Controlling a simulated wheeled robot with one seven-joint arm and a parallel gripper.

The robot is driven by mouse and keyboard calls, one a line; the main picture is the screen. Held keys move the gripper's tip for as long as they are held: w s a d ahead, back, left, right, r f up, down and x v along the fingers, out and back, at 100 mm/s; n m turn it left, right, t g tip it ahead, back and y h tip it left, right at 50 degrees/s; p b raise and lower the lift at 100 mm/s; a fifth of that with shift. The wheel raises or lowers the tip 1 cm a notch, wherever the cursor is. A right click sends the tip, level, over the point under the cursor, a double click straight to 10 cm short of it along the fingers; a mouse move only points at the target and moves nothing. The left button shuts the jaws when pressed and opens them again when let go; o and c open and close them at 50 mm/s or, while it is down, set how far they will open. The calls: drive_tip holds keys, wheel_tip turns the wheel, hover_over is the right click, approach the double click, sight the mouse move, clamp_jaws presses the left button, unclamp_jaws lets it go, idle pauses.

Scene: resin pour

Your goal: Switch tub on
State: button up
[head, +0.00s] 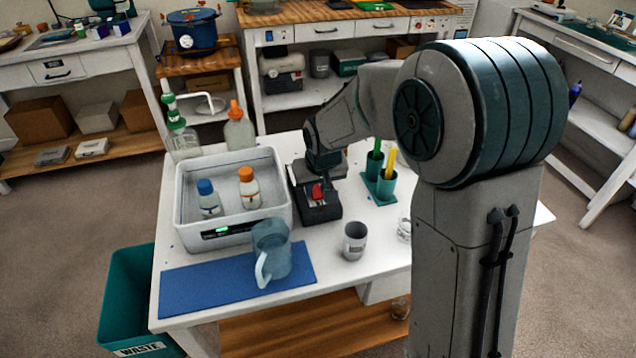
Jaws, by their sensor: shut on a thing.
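The tub (186,205) is a white-grey rectangular basin at the left of the white table. A small green light shows on the dark panel (232,230) on its front. A blue-capped bottle (208,199) and an orange-capped bottle (249,188) stand inside it. My gripper (320,178) is right of the tub, low over a dark box-shaped device (316,208). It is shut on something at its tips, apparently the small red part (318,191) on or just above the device. The fingers are small and dark, so the exact contact is hard to see.
A blue-grey pitcher (271,252) stands on the blue mat (205,286) before the tub. A grey cup (354,241) and teal holder (380,186) stand to the right. Bottles (240,132) stand behind the tub. A teal waste bin (125,290) is at left.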

sight(318, 195)
drive_tip(key=shift+w+r+g+p, duration=0.2)
drive_tip(key=shift+r+g+p, duration=0.3)
drive_tip(key=shift+p, duration=0.55)
drive_tip(key=shift+w+a+f+g+h+p, duration=0.15)
drive_tip(key=shift+f+g+h+p, duration=0.2)
drive_tip(key=shift+g+p, duration=0.4)
drive_tip(key=o, duration=1)
drive_tip(key=shift+f, duration=0.1)
drive_tip(key=r, duration=0.4)
drive_tip(key=s+r, duration=0.1)
drive_tip(key=r, duration=0.8)
drive_tip(key=shift+s+d+r, duration=0.2)
drive_tip(key=shift+r, duration=0.2)
